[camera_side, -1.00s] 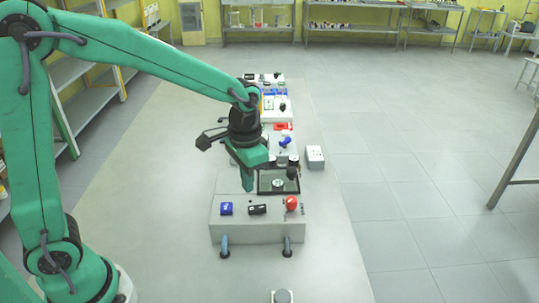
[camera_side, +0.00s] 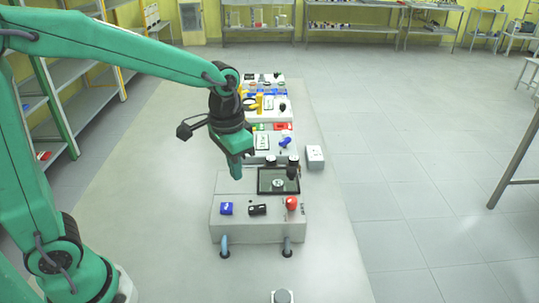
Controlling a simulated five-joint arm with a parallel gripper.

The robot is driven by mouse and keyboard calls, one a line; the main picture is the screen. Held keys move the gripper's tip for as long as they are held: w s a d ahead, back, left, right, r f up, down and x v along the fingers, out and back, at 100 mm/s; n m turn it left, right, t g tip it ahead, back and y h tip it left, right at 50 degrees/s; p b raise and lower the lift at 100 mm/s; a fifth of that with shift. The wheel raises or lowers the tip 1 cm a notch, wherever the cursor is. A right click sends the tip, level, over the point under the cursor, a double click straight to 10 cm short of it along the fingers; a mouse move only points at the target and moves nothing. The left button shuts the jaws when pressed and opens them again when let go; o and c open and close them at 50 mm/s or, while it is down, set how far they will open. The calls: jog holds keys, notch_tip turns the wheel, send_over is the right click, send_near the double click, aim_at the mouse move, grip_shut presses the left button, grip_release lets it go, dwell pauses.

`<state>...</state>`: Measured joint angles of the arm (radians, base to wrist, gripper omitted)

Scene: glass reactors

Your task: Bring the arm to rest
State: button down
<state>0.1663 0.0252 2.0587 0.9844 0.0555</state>
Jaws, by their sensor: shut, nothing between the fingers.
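My gripper (camera_side: 236,172) is green, points down and is shut with nothing in it. It hangs by the left part of the nearest grey panel box (camera_side: 230,232), left of its dark screen. Whether it touches the box cannot be told from this view. My green arm reaches in from the left edge of the picture.
The box carries a blue switch (camera_side: 226,208), a black switch (camera_side: 257,210), a red knob (camera_side: 292,203) and a dark screen (camera_side: 265,182). More instruments line up behind it. A small grey box (camera_side: 315,157) stands to the right. The table (camera_side: 140,190) is bare on the left.

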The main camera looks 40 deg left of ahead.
jog(key=s+a+r+n+t, duration=0.1)
jog(key=s+a+r+t, duration=0.1)
jog(key=s, duration=0.4)
jog(key=s+a+r+n+t, duration=0.1)
jog(key=s+a+r+t, duration=0.1)
jog(key=s+a+r, duration=0.2)
jog(key=shift+s+n+t, duration=0.3)
jog(key=shift+s+t, duration=0.1)
jog(key=shift+s, duration=1.3)
jog(key=shift+r, duration=0.1)
